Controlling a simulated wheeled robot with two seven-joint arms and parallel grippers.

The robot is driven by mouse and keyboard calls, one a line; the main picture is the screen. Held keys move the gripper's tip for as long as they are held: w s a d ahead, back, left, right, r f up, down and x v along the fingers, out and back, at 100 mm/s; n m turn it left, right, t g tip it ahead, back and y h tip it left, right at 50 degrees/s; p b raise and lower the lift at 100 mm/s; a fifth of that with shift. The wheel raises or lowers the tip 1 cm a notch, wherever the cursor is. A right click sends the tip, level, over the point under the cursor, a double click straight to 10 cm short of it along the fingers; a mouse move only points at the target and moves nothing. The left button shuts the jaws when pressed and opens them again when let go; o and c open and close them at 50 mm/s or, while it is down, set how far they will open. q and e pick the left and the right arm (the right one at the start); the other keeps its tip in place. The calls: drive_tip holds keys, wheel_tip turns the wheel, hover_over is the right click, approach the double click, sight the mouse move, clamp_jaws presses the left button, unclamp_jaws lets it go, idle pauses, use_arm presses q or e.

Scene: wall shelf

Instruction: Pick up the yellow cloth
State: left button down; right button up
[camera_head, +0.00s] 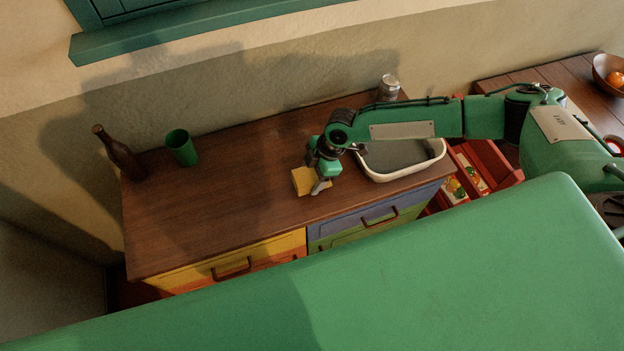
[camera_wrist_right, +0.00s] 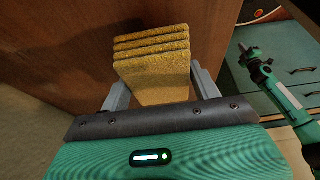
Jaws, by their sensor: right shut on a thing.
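The yellow cloth (camera_head: 305,182) is a small folded stack over the middle of the brown cabinet top, left of the grey basin. My right gripper (camera_head: 318,186) is shut on it. In the right wrist view the folded layers of the cloth (camera_wrist_right: 152,58) stick out between the two grey fingers of the right gripper (camera_wrist_right: 162,95). I cannot tell whether the cloth still touches the top. A green arm at the right of the wrist view looks like my left one; its jaws (camera_wrist_right: 245,54) are too small to read.
A white-rimmed basin (camera_head: 405,172) stands right of the cloth, with a can (camera_head: 388,87) behind it. A brown bottle (camera_head: 118,152) and a green cup (camera_head: 181,147) stand at the left. The wooden top (camera_head: 225,205) between cup and cloth is clear. A bowl (camera_head: 602,68) of fruit is far right.

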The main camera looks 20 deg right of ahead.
sight(312, 175)
wheel_tip(312, 175, up, 18)
drive_tip(key=b, duration=0.4)
drive_tip(key=shift+f, duration=0.25)
drive_tip(key=shift+o, duration=0.8)
